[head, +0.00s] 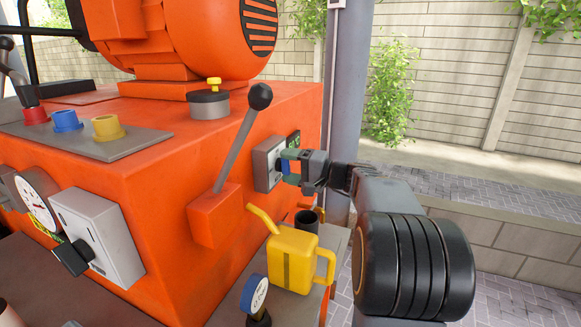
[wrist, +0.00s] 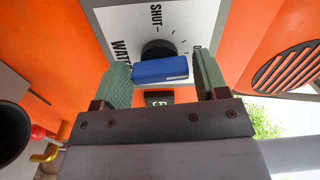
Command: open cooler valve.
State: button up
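The cooler valve is a blue bar handle (wrist: 160,69) on a black hub (wrist: 158,50), in front of a pale plate (wrist: 190,20) marked "SHUT" and "WAT…", with other lettering partly hidden. In the wrist view the bar lies roughly crosswise. My gripper (wrist: 163,78) has its two green fingers apart, one on either side of the bar. A small gap shows at the right finger; contact at the left finger is unclear. In the head view my gripper (head: 291,167) reaches the plate (head: 264,164) on the orange machine's side, with a little blue of the handle showing between the fingers.
A small green display (wrist: 157,98) sits by the plate. A grey lever with a black knob (head: 260,96) rises left of my gripper. A yellow oil can (head: 290,262) and a dark cup (head: 307,221) stand on a ledge below. A grey post (head: 345,90) stands behind.

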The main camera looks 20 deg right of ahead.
jog(key=shift+o, duration=1.1)
jog(key=shift+d, duration=0.1)
jog(key=v, duration=1.3)
jog(key=shift+s+d, duration=0.2)
jog(key=shift+s, duration=0.15)
